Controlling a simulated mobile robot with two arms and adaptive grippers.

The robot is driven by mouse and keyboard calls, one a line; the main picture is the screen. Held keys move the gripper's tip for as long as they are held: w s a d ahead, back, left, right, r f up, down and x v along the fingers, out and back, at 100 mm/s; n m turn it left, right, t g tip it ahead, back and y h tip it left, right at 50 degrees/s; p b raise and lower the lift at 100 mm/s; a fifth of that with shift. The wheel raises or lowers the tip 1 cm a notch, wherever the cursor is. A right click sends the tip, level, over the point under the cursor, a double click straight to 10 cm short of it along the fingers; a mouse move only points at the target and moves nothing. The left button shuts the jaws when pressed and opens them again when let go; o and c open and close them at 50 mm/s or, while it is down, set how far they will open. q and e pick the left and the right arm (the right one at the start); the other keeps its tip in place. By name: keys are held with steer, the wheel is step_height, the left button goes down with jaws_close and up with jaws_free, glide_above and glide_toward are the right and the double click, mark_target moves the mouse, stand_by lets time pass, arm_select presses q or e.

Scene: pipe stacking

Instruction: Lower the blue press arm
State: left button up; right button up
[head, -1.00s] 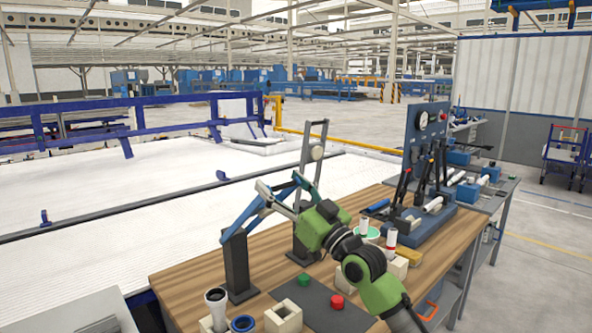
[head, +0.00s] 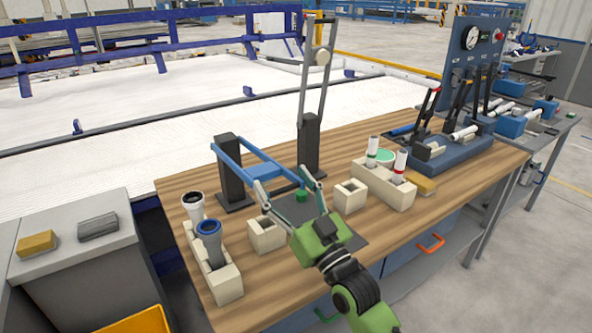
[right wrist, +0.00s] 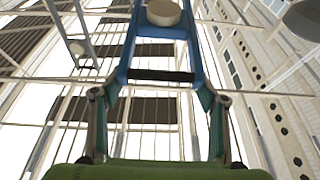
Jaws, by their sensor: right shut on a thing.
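My right gripper (head: 284,184), with a green body, comes in from the front. It is shut on the near end of the blue arm, a finger at each side. In the right wrist view, the blue arm (right wrist: 195,62) and its black crossbar (right wrist: 160,75) show between and beyond the fingers. My left gripper is not in view.
Cream blocks (head: 265,235) stand near the gripper; blocks at left hold grey and blue pipes (head: 209,240). At right, a block holds white pipes (head: 372,150). A blue lever fixture (head: 460,148) stands behind.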

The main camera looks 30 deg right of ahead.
steer(key=shift+f, duration=0.45)
steer(key=o, duration=1.3)
steer(key=shift+o, duration=0.4)
steer(key=shift+w, duration=0.2)
steer(key=shift+s, duration=0.2)
steer(key=a+v, duration=0.1)
steer(key=v, duration=1)
steer(key=shift+s+d, duration=0.35)
steer(key=shift+d, duration=0.15)
steer(key=shift+f, duration=0.1)
